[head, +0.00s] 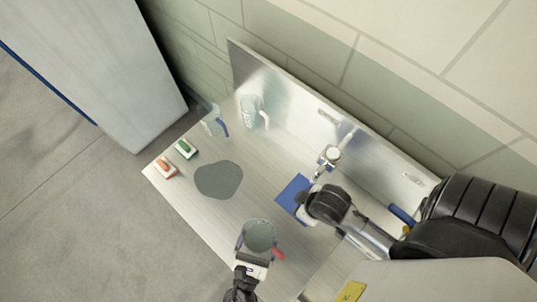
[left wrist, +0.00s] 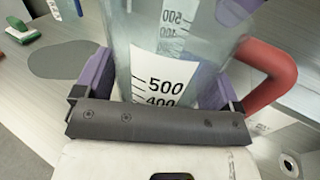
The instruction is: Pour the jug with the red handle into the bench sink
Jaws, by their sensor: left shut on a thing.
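The jug (head: 260,235) with the red handle (head: 278,254) is a clear measuring jug near the bench's front edge. My left gripper (head: 252,262) is shut on it. In the left wrist view the jug body (left wrist: 160,50) sits between the purple finger pads, its 400 and 500 marks showing and its red handle (left wrist: 272,72) on the right. My right gripper (head: 303,208) is over a blue square (head: 292,190) below the tap (head: 329,156). The square may be the sink, partly hidden by my right arm. The right fingers are unclear.
Two more jugs, one blue-handled (head: 213,122) and one white-handled (head: 252,108), stand at the back left. A green brush-like item (head: 186,149) and an orange one (head: 165,168) lie at the left edge. A flat dark grey patch (head: 220,180) lies mid-bench. A wall backs the bench.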

